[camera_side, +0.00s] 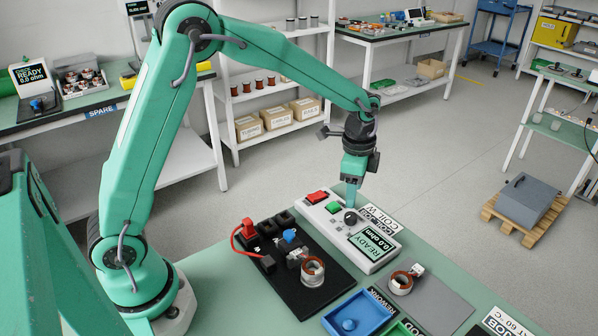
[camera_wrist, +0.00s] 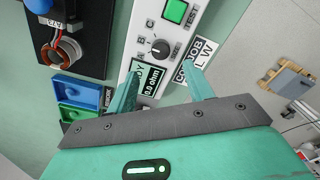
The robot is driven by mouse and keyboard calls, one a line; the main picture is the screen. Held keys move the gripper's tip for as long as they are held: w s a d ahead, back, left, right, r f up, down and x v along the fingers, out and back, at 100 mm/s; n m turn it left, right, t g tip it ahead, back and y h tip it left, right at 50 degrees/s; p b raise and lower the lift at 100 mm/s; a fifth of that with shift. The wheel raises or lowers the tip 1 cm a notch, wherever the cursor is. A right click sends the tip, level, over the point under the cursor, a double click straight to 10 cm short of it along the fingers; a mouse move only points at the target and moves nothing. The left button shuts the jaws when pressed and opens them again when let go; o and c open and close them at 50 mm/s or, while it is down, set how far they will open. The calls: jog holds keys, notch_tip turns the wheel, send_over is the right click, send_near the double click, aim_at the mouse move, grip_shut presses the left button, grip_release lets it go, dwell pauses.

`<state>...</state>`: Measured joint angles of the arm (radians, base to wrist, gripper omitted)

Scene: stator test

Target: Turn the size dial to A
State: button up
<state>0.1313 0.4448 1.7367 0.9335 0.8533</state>
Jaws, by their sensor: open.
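The size dial (camera_wrist: 160,48) is a black round knob on the white tester (camera_wrist: 176,47), with letters along its left side in the wrist view. A white mark on the knob points roughly left, toward the letters; I cannot tell exactly which one it meets. In the side view the dial (camera_side: 350,217) sits below my gripper (camera_side: 351,194). In the wrist view my gripper (camera_wrist: 162,80) has its two fingers spread wide, with nothing between them. The fingers look above the tester and apart from the dial. The tester's display (camera_side: 373,242) reads READY, 0.0 ohm.
A green button (camera_side: 333,207) and a red switch (camera_side: 317,197) sit on the tester near the dial. A black fixture board (camera_side: 290,280) with a copper coil (camera_side: 312,270) lies to its left. A blue tray (camera_side: 345,325) and a grey mat (camera_side: 440,297) are in front.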

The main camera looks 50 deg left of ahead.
aim_at(352, 217)
jog(key=shift+w+a+f, duration=0.1)
jog(key=shift+f, duration=3.75)
jog(key=shift+c, duration=0.4)
jog(key=c, duration=0.9)
jog(key=shift+n, duration=0.3)
jog(key=n, duration=0.4)
jog(key=shift+n, duration=2.1)
jog(key=shift+d, duration=0.2)
